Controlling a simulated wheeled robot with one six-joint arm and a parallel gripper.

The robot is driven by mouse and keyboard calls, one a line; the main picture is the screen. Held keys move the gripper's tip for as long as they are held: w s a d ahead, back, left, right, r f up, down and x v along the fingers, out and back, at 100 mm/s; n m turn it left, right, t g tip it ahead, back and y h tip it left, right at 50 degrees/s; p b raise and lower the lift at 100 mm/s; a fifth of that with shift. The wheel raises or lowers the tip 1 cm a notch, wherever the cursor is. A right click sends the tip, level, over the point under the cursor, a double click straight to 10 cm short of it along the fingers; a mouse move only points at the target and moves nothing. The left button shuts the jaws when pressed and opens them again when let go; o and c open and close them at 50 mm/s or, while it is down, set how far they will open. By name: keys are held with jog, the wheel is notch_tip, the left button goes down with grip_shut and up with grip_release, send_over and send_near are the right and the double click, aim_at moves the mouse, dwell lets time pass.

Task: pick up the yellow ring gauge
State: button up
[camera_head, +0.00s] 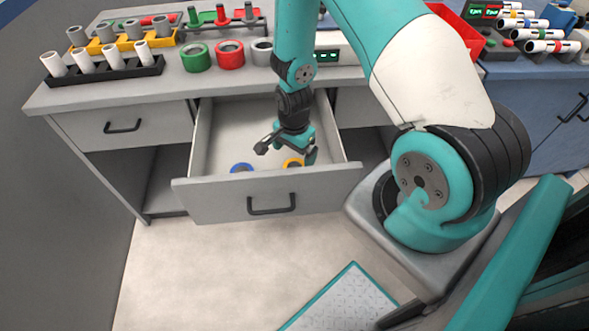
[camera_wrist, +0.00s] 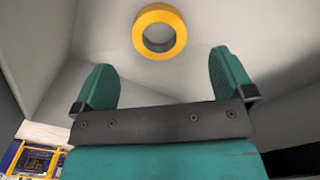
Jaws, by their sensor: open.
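The yellow ring gauge (camera_head: 293,162) lies in the open drawer (camera_head: 206,142), close to its front wall. In the wrist view the yellow ring gauge (camera_wrist: 138,30) lies flat on the pale drawer floor, beyond the fingertips and a little left of the middle between them. My gripper (camera_head: 285,149) is inside the drawer opening, over and beside the ring, and partly covers it in the head view. In the wrist view my gripper (camera_wrist: 160,78) has its two teal fingers wide apart with nothing between them.
A blue ring (camera_head: 241,168) lies in the drawer left of the yellow one. On the counter above stand green (camera_head: 196,58), red (camera_head: 230,55) and grey (camera_head: 262,52) rings. A black rack (camera_head: 103,74) holds several white pipes. The drawer walls stand close around my gripper.

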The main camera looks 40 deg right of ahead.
aim_at(296, 164)
jog(key=shift+d+f, duration=0.15)
jog(key=shift+f, duration=1.4)
jog(key=shift+d+f, duration=0.15)
jog(key=shift+f, duration=1.4)
jog(key=c, duration=1.1)
jog(key=shift+r, duration=0.1)
notch_tip(296, 164, up, 20)
jog(key=shift+f+p, duration=0.1)
jog(key=shift+p, duration=0.65)
